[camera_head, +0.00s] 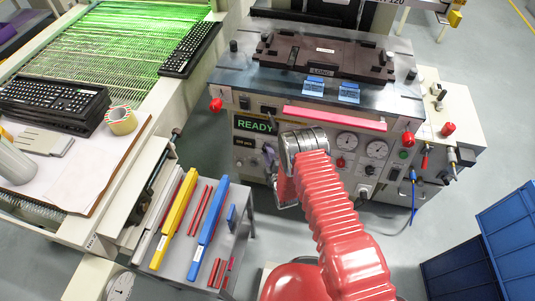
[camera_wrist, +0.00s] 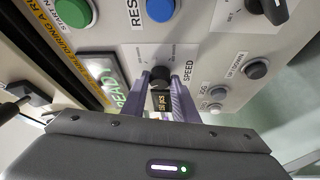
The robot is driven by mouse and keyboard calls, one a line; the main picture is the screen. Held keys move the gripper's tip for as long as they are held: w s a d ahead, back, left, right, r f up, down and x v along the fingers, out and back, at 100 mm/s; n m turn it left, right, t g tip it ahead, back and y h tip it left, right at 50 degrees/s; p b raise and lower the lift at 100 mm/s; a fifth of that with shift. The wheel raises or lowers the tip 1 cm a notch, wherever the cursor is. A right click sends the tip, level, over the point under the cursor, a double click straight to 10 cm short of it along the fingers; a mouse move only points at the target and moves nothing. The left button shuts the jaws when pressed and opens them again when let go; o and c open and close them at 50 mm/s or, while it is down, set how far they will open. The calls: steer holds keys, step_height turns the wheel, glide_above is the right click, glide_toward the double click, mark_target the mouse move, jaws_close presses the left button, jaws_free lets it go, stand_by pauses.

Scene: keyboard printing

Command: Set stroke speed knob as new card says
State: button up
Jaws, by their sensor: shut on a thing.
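The stroke speed knob (camera_wrist: 160,74) is a small dark round knob beside the printed word SPEED on the machine's light panel. In the wrist view my gripper (camera_wrist: 161,82) has its two purple-grey fingers closed on either side of this knob. A small dark display with amber characters (camera_wrist: 163,101) shows between the fingers, too small to read surely. In the head view my gripper (camera_head: 270,156) is at the front panel, below and right of the green READY display (camera_head: 255,125), and the knob is hidden there.
A green button (camera_wrist: 73,12), a blue button (camera_wrist: 160,8) and a black selector (camera_wrist: 268,9) sit on the panel near my gripper. A side table (camera_head: 178,262) with coloured bars stands left of my arm. Blue crates (camera_head: 510,235) stand at right.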

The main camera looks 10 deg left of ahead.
steer(key=shift+s+a+n+g, duration=0.1)
steer(key=shift+n+g, duration=0.6)
steer(key=shift+n, duration=0.5)
steer(key=o, duration=1.1)
steer(key=shift+r, duration=0.1)
steer(key=shift+c, duration=0.2)
steer(key=v, duration=1.3)
steer(key=shift+s, duration=0.25)
steer(key=shift+r, duration=0.1)
